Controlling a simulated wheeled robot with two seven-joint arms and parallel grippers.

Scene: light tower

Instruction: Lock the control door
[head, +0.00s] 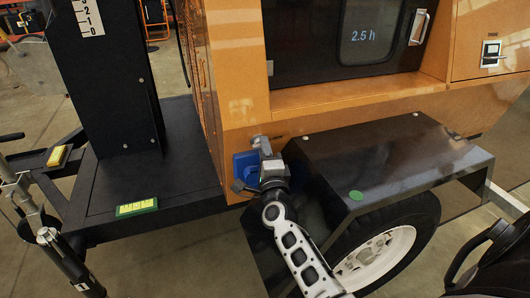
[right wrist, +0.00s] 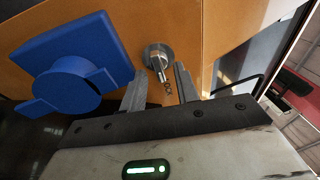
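The control door (head: 300,40) is a dark panel in the orange cabinet, with a window (head: 370,32) reading "2.5 h" and a silver handle (head: 418,27) at its right. It looks closed; I cannot tell if it is latched. My right gripper (head: 262,150) is at the cabinet's lower corner. In the right wrist view, a round metal lock (right wrist: 157,54) with a thin key-like piece (right wrist: 166,84) sticks out of the orange wall. The fingers (right wrist: 160,76) are open on either side of that piece, with gaps visible. My left gripper is not in view.
A blue fitting (right wrist: 75,65) sits left of the lock, close to the gripper; it also shows in the head view (head: 243,166). The black fender (head: 390,155) and wheel (head: 385,245) are at right. A switch (head: 491,52) is on the cabinet's right. A black deck (head: 170,170) extends left.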

